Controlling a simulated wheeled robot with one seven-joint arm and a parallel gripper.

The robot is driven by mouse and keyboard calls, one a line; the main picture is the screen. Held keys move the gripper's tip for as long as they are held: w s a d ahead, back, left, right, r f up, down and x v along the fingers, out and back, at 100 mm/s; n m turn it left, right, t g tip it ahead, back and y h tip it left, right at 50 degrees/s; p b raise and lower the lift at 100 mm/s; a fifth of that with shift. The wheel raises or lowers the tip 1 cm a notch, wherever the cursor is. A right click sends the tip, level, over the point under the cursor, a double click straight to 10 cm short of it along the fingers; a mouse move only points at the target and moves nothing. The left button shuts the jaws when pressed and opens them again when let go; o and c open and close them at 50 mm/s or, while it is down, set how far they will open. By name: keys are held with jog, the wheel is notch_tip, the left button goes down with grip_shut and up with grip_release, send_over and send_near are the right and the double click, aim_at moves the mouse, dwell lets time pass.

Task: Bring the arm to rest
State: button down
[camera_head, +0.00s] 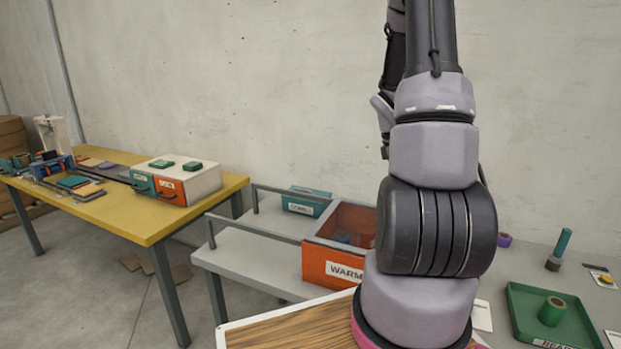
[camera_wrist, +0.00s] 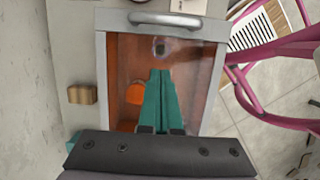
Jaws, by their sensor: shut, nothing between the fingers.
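My arm stands upright in the right half of the head view and hides part of the bench behind it. My gripper (camera_wrist: 160,72) shows in the wrist view with its two green fingers together and nothing between them. It is in front of the orange box marked WARM (camera_head: 318,266) as the wrist camera sees it. The height of the fingertips above the box cannot be told. The box has a grey frame and a metal handle (camera_wrist: 163,19) in the wrist view. An orange round thing (camera_wrist: 137,92) shows inside it.
A teal box (camera_head: 306,203) stands behind the orange one on the grey bench (camera_head: 240,257). A green tray (camera_head: 526,306) with a green roll (camera_head: 552,311) lies at right. A yellow table (camera_head: 150,226) stands at left. A wooden block (camera_wrist: 81,94) lies beside the orange box.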

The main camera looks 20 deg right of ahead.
jog(key=w+a+r+m+t, duration=0.1)
jog(key=a+r+m+t, duration=0.15)
jog(key=a+r, duration=0.55)
jog(key=s+a+r+m+t+y, duration=0.2)
jog(key=s+a+r+m, duration=0.3)
jog(key=a+r, duration=0.4)
jog(key=s+a+r+m+t+y, duration=0.2)
jog(key=s+a+r+m+t, duration=0.2)
jog(key=s+a+r, duration=0.3)
jog(key=a+r+m, duration=0.1)
jog(key=a+r, duration=0.2)
jog(key=a, duration=0.2)
jog(key=shift+m, duration=0.35)
jog(key=shift+d+t, duration=0.1)
jog(key=shift+t, duration=0.25)
